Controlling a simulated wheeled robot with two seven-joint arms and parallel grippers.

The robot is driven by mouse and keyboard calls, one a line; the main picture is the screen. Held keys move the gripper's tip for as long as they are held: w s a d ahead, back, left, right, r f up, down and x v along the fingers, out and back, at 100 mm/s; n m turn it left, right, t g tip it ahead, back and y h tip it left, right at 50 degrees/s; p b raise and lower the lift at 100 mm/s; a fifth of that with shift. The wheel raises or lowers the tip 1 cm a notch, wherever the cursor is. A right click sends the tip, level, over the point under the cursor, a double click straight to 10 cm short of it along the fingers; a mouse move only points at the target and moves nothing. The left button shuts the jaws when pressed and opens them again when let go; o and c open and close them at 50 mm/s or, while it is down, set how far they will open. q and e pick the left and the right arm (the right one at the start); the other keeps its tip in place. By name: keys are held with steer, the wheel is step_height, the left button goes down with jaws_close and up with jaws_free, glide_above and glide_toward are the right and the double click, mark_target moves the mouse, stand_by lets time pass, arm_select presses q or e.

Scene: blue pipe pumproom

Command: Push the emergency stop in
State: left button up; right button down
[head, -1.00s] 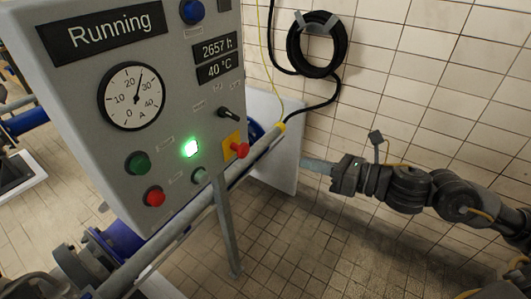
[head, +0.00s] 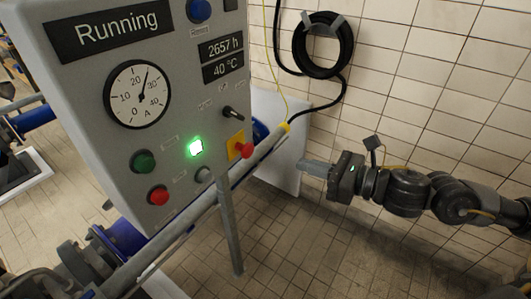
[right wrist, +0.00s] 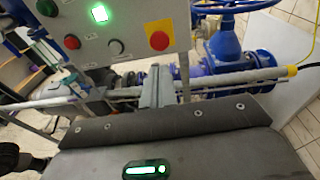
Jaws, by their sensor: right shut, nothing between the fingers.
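The emergency stop (head: 244,149) is a red mushroom button on a yellow plate (head: 236,143) at the lower right of the grey control panel. It stands out from the panel face. In the right wrist view the emergency stop (right wrist: 159,40) is at the top, above the fingers. My right gripper (head: 305,166) is shut and empty, to the right of the button and slightly below it, with a clear gap between them. Its fingers (right wrist: 157,86) point toward the panel's lower edge in the wrist view. My left gripper is not in view.
The panel reads "Running", with a lit green lamp (head: 196,147), a green button (head: 144,161), a red button (head: 158,195) and a black switch (head: 233,112). A grey pipe (head: 188,222) runs below the panel. A blue valve (right wrist: 219,40) stands behind. A coiled black hose (head: 323,44) hangs on the tiled wall.

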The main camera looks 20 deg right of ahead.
steer(key=p, duration=0.5)
glide_toward(251, 151)
steer(key=x, duration=0.5)
steer(key=shift+w+a+r, duration=0.15)
steer(key=shift+a+r, duration=0.05)
steer(key=shift+w+a+f+p, duration=0.2)
steer(key=shift+w+a+p, duration=0.3)
steer(key=shift+w, duration=0.05)
